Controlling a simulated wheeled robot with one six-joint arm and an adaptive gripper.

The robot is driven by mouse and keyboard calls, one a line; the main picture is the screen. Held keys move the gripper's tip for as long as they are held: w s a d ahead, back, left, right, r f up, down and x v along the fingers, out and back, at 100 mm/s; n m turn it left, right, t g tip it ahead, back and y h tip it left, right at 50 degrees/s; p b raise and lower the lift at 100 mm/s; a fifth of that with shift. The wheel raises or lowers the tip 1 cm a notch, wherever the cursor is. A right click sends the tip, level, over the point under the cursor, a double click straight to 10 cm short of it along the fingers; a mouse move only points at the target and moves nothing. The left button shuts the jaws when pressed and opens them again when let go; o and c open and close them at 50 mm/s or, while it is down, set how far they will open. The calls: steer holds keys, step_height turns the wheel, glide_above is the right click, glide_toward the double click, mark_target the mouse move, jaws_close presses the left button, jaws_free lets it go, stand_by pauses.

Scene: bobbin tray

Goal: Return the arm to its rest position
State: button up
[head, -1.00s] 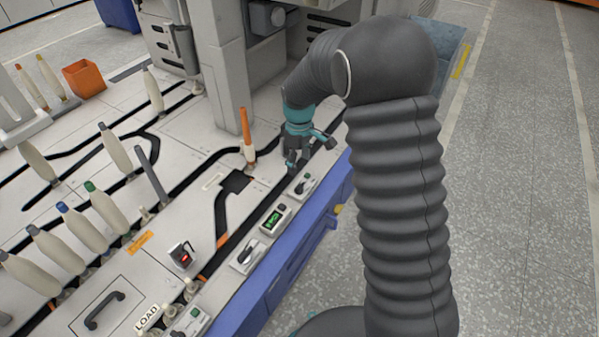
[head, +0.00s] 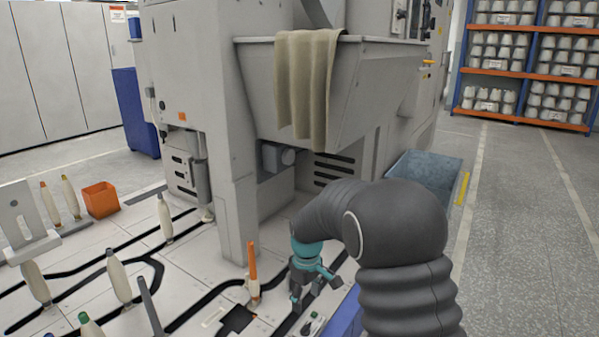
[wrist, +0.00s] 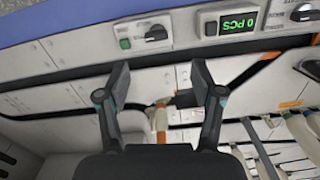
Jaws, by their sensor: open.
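My gripper (head: 312,291) is open, with nothing between its fingers, above the right edge of the machine deck in the head view. In the wrist view its two dark fingers (wrist: 158,92) stand wide apart. An upright bobbin with an orange top (head: 253,270) stands on the deck just left of my gripper. The same pale bobbin shows beyond and between the fingers in the wrist view (wrist: 161,120). My dark, sleeved arm covers part of the deck edge in the head view.
Several bobbins stand on the deck at left, with an orange box (head: 101,200) behind them. A machine column (head: 237,215) rises close behind my gripper. A blue-grey bin (head: 425,178) stands behind my arm. A counter display (wrist: 238,23) sits along the deck edge. Floor at right is clear.

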steer(key=s+d+r+m+t, duration=0.2)
steer(key=s+d+r+m, duration=0.1)
steer(key=s+r, duration=0.4)
steer(key=s+d+r+m+t+p, duration=0.1)
steer(key=s+d+r, duration=0.5)
steer(key=s, duration=0.7)
steer(key=s+d+r+m+t, duration=0.2)
steer(key=s+d+r+m, duration=0.2)
steer(key=s+r, duration=0.3)
steer(key=shift+s+d+r+m+t, duration=0.35)
steer(key=shift+s+m, duration=0.55)
steer(key=shift+s, duration=0.75)
